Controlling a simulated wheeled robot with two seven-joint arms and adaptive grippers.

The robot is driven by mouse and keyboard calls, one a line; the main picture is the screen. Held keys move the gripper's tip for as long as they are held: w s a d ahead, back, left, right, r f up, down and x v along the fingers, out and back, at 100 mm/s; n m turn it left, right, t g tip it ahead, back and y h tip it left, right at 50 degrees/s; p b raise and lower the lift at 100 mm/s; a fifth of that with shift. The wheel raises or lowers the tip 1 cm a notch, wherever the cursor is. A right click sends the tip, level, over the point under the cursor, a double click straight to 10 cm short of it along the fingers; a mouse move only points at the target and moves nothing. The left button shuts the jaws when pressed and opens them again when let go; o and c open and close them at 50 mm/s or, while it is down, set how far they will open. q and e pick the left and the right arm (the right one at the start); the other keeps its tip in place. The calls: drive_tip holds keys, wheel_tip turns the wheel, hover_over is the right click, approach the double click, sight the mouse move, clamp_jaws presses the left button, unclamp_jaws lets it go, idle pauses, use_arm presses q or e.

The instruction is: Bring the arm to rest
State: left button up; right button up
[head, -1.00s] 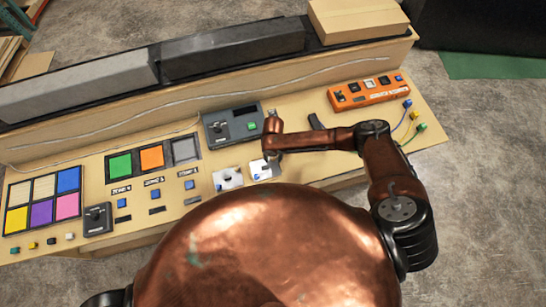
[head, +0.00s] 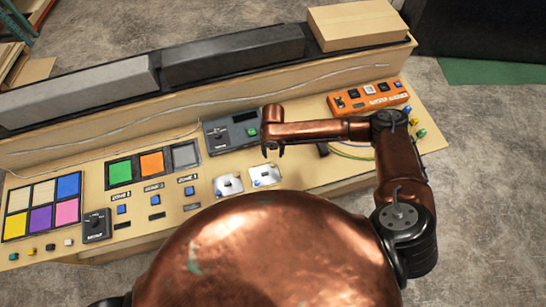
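My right arm comes in from the right, bent at the elbow over the right part of the wooden console (head: 345,180). My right gripper (head: 268,149) hangs above the console, just above a small white plate (head: 265,177) and in front of the dark grey control box with a green button (head: 232,132). It is too small to tell whether its fingers are open or shut. I see nothing held in it. My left gripper is out of the picture.
An orange button box (head: 368,98) sits at the right, with coloured plugs and cables near it. Another white plate (head: 228,185), zone switches and coloured squares (head: 152,163) lie to the left. A cardboard box (head: 358,25) stands on the back shelf.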

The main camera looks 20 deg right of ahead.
drive_tip(key=shift+r, duration=0.5)
